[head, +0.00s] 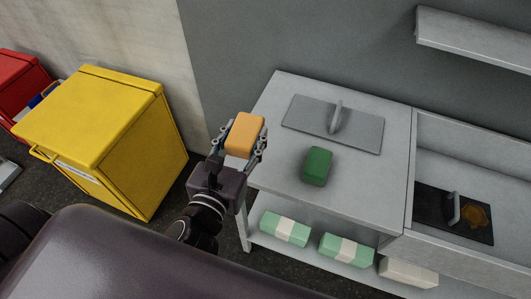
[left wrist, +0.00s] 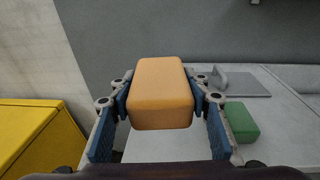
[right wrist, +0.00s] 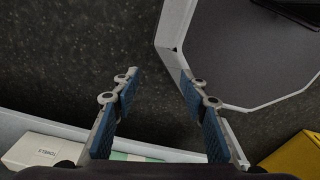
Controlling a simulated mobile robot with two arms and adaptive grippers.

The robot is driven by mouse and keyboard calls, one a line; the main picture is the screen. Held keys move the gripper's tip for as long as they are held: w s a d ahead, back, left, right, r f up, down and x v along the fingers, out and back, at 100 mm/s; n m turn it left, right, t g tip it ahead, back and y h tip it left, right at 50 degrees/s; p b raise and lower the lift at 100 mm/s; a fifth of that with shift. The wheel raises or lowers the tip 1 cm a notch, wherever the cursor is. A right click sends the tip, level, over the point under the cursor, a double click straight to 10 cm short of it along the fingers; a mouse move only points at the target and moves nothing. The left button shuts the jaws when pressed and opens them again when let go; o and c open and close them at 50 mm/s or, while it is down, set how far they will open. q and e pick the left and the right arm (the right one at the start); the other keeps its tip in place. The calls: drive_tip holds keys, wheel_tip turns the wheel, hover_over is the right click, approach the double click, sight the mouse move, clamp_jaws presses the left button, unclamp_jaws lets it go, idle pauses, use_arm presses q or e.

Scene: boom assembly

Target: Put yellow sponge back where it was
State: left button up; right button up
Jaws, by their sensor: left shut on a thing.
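The yellow sponge (head: 244,135) looks orange-yellow and is a rounded block. My left gripper (head: 238,148) is shut on it, with a finger on each side, over the left edge of the grey counter (head: 270,180). The sponge also fills the middle of the left wrist view (left wrist: 160,92). A green sponge (head: 317,166) lies on the counter to the right of my left gripper and shows in the left wrist view (left wrist: 241,121). My right gripper (right wrist: 160,85) is open and empty in the right wrist view. It does not show in the head view.
A grey plate with a handle (head: 333,124) lies at the counter's back. Packets of towels (head: 285,229) sit on the shelf below. A yellow bin (head: 102,135) and a red bin (head: 22,82) stand left. A dark tray (head: 455,213) lies right.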

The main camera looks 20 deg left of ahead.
use_arm(q)
drive_tip(key=w+d+r+m+b, duration=0.1)
drive_tip(key=w+d+r+b, duration=0.1)
drive_tip(key=w+d+r, duration=0.35)
drive_tip(key=h+b, duration=0.1)
drive_tip(key=b, duration=0.3)
hover_over(271, 156)
wheel_tip(271, 156, down, 15)
drive_tip(key=shift+f, duration=0.65)
drive_tip(key=shift+f+b, duration=0.45)
drive_tip(key=shift+f, duration=1.5)
use_arm(e)
wheel_tip(271, 156, down, 7)
drive_tip(key=d, duration=0.1)
drive_tip(key=shift+f, duration=0.2)
use_arm(q)
drive_tip(key=shift+f, duration=0.1)
drive_tip(key=o, duration=1)
use_arm(e)
drive_tip(key=shift+a, duration=0.15)
